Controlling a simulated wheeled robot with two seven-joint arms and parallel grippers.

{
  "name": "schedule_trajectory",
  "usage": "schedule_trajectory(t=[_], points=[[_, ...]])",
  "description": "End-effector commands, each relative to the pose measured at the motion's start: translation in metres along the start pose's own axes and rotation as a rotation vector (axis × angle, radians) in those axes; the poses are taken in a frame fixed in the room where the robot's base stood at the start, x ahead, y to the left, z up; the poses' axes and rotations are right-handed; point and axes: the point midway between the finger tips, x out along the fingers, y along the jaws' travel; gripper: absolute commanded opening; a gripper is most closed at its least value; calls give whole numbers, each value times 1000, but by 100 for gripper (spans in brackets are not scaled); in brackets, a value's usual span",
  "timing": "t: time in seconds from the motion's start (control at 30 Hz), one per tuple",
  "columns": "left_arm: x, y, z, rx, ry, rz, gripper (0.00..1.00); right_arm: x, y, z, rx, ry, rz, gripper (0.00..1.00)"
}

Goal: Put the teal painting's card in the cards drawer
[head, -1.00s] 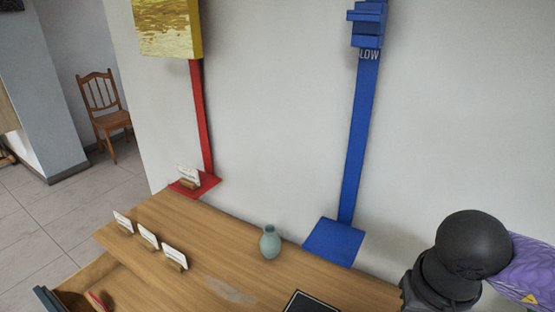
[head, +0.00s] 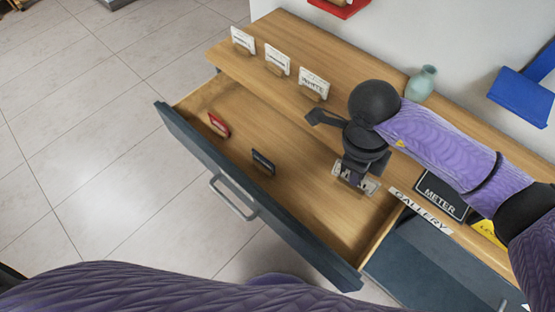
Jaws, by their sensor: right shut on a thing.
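The wooden drawer (head: 300,218) is pulled open, with a dark front and a metal handle. My right gripper (head: 355,181) is down inside its right part, shut on a small pale card (head: 340,170) that its fingers mostly hide. I cannot read this card or tell whether it touches the drawer floor. A red card (head: 218,124) and a dark blue card (head: 263,162) stand in the drawer to the left. The teal painting is not in view. My left gripper is not in view.
Three white cards in wooden holders, the nearest one (head: 313,84), stand on the desk top (head: 330,53). A teal vase (head: 421,83) is behind my right arm. A METER plate (head: 441,195) and a GALLERY label (head: 421,211) lie right. A blue shelf (head: 522,96) hangs on the wall.

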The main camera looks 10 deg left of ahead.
Motion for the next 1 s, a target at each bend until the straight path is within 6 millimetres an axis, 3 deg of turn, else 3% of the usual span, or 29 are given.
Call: schedule_trajectory(t=[0.03, 0.1, 0.2, 0.3, 0.47, 0.9, 1.0], points=[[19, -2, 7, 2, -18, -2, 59, 29, 4, 6, 111, 3, 26, 0], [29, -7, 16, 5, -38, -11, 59, 51, 8, 10, 269, 3, 48, 0], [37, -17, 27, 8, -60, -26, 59, 70, 13, 14, 421, 1, 69, 0], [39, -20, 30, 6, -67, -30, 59, 77, 14, 15, 498, -1, 76, 0], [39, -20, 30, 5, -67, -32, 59, 79, 14, 16, 514, -2, 77, 0], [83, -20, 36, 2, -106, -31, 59, 173, 15, 30, 511, 0, 79, 0], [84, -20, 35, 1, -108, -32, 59, 177, 14, 31, 510, -3, 77, 0]])
